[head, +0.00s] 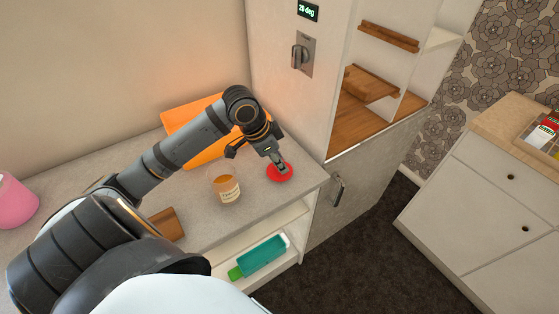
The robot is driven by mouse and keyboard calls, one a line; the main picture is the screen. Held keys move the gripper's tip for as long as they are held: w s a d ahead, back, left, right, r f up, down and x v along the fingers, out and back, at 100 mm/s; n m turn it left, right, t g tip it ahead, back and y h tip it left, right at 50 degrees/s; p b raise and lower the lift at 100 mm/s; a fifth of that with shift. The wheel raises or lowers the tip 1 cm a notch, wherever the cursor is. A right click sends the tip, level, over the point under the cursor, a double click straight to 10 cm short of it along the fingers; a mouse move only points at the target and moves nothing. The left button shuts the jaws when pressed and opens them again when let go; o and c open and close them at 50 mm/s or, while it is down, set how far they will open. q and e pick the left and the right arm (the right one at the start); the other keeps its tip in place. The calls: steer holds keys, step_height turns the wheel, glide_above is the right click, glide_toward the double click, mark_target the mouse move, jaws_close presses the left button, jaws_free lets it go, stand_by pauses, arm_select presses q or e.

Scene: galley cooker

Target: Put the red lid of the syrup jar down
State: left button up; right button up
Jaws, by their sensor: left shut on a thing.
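The syrup jar (227,191) stands upright on the grey counter in the head view, with a cream label and an orange-brown top without the red lid on it. The red lid (279,173) is round and lies to the right of the jar, near the counter's right end. My left gripper (281,167) reaches down from above and is shut on the red lid. I cannot tell whether the lid touches the counter or is held just above it. My right gripper is not in view.
An orange cloth or board (190,118) lies behind my left arm. A wooden block (167,224) and a pink pot (14,202) are on the counter to the left. A teal bottle (263,255) lies on the shelf below. A tall cabinet (300,110) borders the counter's right end.

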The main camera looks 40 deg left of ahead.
arm_select(q)
steer(key=shift+f, duration=0.15)
steer(key=o, duration=1)
steer(key=shift+c, duration=0.2)
